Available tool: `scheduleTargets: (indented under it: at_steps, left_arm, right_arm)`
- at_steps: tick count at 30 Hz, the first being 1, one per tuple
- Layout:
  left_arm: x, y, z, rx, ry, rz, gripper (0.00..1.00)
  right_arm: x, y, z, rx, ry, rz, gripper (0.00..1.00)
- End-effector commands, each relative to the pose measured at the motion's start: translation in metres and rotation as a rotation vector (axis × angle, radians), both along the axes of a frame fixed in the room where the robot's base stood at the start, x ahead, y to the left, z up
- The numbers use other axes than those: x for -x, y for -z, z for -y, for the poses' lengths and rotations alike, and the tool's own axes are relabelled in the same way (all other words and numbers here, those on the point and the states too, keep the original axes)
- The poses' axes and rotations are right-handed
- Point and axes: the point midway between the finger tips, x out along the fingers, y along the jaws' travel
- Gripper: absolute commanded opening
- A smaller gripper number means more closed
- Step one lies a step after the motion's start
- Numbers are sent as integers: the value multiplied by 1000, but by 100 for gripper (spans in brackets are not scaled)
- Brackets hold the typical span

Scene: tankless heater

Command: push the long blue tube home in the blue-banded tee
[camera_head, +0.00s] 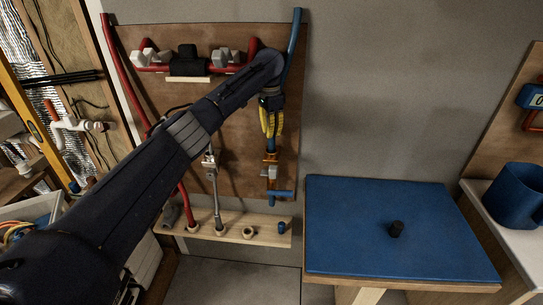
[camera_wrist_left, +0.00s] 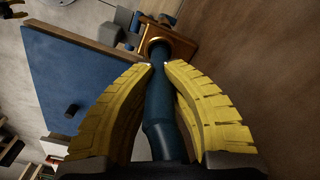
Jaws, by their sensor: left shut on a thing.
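The long blue tube (camera_head: 294,45) rises along the right edge of the brown board; my arm covers part of it. My left gripper (camera_head: 271,135) has yellow fingers and points down. In the left wrist view its fingers (camera_wrist_left: 158,64) are shut around the blue tube (camera_wrist_left: 158,105). A copper-coloured fitting (camera_head: 270,170), which looks like the tee, is just below the fingertips; its blue band is not clear. In the left wrist view the tube's end meets the round opening of this fitting (camera_wrist_left: 182,43); how deep it sits I cannot tell. My right gripper is out of view.
A blue bar (camera_head: 281,194) is below the fitting, above a wooden rail (camera_head: 265,233) with sockets. A red pipe (camera_head: 122,80) and grey braided hose (camera_head: 214,190) are left of the gripper. A blue-topped table (camera_head: 350,230) with a black knob (camera_head: 396,229) stands to the right.

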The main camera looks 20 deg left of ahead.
Motion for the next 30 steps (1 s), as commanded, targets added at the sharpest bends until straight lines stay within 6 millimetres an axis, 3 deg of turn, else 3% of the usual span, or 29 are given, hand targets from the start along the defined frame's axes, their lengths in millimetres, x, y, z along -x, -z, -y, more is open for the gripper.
scheduleTargets:
  at_steps: [19,20,26,30]
  left_arm:
    - [0,6,0,1,-1,-1,0]
    - [0,6,0,0,-1,-1,11]
    - [0,6,0,0,-1,-1,35]
    - [0,5,0,0,0,0,35]
  right_arm:
    - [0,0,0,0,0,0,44]
    - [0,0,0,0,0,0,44]
    - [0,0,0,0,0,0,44]
    - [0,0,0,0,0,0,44]
